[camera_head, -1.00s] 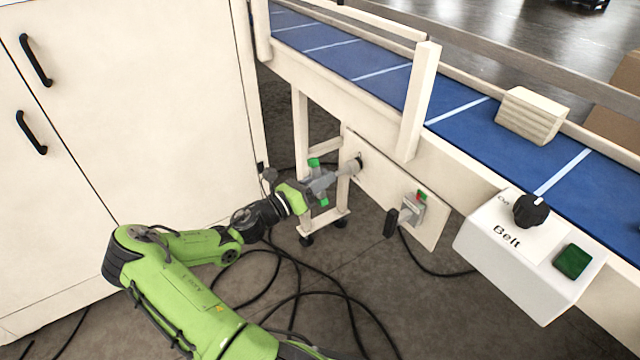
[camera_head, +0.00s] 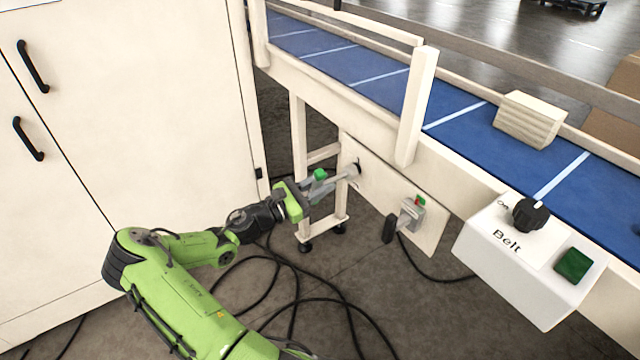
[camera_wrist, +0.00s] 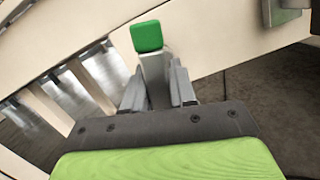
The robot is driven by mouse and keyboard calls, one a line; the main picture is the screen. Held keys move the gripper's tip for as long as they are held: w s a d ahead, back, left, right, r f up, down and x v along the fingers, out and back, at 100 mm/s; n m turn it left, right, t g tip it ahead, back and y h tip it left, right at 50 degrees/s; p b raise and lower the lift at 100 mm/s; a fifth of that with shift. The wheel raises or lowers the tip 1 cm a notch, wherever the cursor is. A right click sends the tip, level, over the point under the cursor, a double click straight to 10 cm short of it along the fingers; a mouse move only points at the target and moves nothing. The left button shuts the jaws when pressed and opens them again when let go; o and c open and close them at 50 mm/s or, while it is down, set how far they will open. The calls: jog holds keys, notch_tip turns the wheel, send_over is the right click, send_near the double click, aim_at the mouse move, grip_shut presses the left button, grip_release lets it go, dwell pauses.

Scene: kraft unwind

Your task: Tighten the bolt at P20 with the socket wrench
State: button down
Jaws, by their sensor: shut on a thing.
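My gripper (camera_head: 312,188) is low beside the conveyor frame, shut on a grey tool with a green end, apparently the socket wrench (camera_head: 342,175). The tool reaches right to the cream side panel (camera_head: 378,195), where its tip meets or nearly meets a dark round spot. I cannot tell how far it is seated. The bolt is hidden there, and no P20 label is readable. In the wrist view, the wrench's green end (camera_wrist: 147,36) stands up beyond my two grey fingers (camera_wrist: 158,88), with its pale shaft between them.
A grey switch box (camera_head: 411,214) with red and green parts and a black handle sits on the panel to the right. The belt control box (camera_head: 530,250) is farther right. Cables (camera_head: 290,290) lie on the floor. A cream cabinet (camera_head: 130,120) stands left.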

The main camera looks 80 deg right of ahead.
jog(key=shift+r+p+v, duration=0.15)
jog(key=shift+p+v, duration=0.2)
jog(key=shift+v, duration=0.8)
jog(key=shift+r+p+v, duration=0.15)
jog(key=shift+p+v, duration=0.15)
jog(key=shift+v, duration=0.9)
